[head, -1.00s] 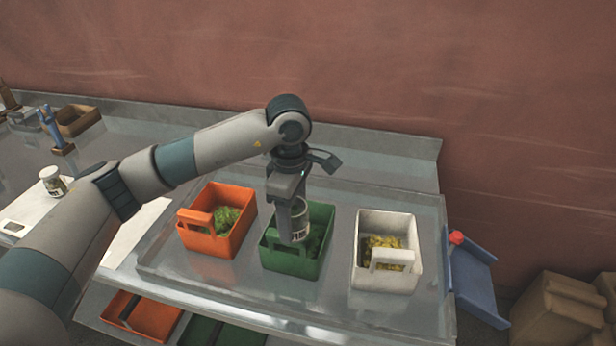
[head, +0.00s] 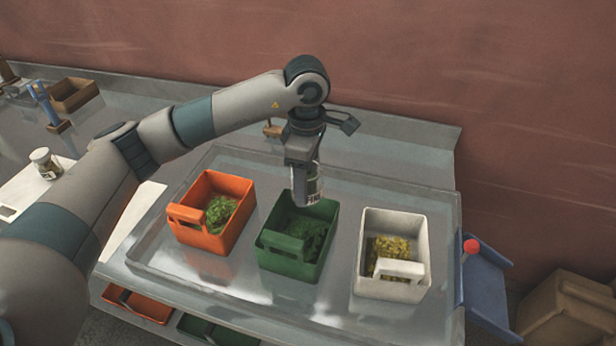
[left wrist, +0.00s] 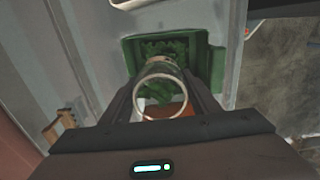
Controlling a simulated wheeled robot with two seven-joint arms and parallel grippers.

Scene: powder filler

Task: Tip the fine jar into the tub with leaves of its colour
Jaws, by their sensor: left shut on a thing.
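My left gripper (head: 304,182) is shut on a glass jar (head: 314,192) with a dark-lettered label, and holds it above the back part of the green tub. In the left wrist view the jar's round rim (left wrist: 160,76) shows between the fingers, with something orange-brown behind or inside it. The green tub (head: 272,243) holds dark green leaves (head: 308,235). The orange tub (head: 200,239) to its left holds lighter green leaves (head: 220,212). The white tub (head: 413,288) to its right holds yellow leaves (head: 385,252). My right gripper is out of view.
A second jar (head: 45,164) stands on a white mat (head: 28,195) at the left. A blue holder (head: 484,285) with a red knob (head: 471,246) is at the right edge. Cardboard boxes (head: 565,312) lie beyond. More tubs (head: 138,305) sit on a shelf below.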

